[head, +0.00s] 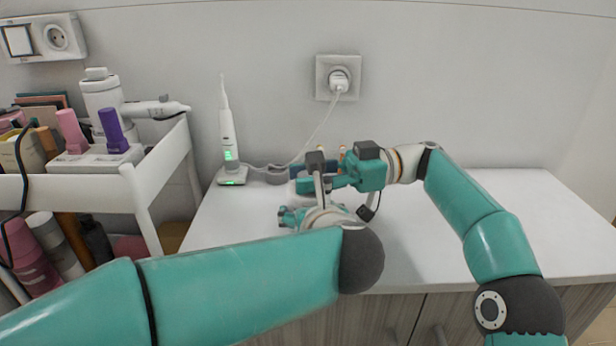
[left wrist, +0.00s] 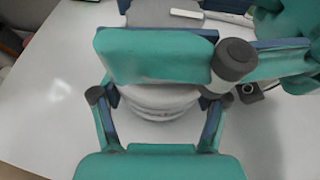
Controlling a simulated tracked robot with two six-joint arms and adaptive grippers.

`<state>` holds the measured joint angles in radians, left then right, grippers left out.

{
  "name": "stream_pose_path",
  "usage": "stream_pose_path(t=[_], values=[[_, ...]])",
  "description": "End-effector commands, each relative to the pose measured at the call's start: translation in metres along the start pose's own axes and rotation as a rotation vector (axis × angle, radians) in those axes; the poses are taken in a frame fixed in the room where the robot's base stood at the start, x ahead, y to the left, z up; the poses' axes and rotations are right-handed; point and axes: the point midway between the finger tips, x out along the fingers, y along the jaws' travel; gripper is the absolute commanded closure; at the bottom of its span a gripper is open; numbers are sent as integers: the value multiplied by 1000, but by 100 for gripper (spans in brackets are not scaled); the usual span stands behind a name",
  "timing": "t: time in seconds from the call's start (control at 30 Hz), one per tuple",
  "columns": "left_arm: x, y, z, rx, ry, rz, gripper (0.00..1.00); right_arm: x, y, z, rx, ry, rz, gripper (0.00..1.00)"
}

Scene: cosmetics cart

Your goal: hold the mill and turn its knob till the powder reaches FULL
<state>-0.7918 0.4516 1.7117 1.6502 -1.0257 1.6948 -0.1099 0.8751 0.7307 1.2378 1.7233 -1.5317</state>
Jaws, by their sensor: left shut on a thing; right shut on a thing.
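The mill shows in the left wrist view as a pale, round, ribbed body (left wrist: 160,103) between the fingers of my left gripper (left wrist: 160,98), which is shut on it. My right gripper (head: 312,184) reaches in from the right, above the left one, and is shut at the top of the mill. Its teal finger (left wrist: 155,56) crosses over the mill in the left wrist view and hides the knob. In the head view my left gripper (head: 293,216) is partly covered by its own wrist, and the mill is mostly hidden by the grippers. I cannot read the powder level or a FULL mark.
A white electric toothbrush (head: 227,132) stands on its lit charger behind and left of the grippers. Its cord runs to a wall socket (head: 338,78). A white cart (head: 158,165) with cosmetics stands at the left. The white counter (head: 510,215) is clear on the right.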

Motion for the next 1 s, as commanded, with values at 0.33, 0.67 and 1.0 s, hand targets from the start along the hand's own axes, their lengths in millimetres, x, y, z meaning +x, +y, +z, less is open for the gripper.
stream_pose_path(t=[0.33,0.67,1.0], values=[[0,-1,-2,1,5,-2,76,-1,-1,-1,-6,-1,-36,98],[0,-1,-2,2,5,-1,76,0,-1,0,-5,-3,-37,36],[0,0,-2,2,5,0,76,0,-1,0,-3,-3,-38,36]])
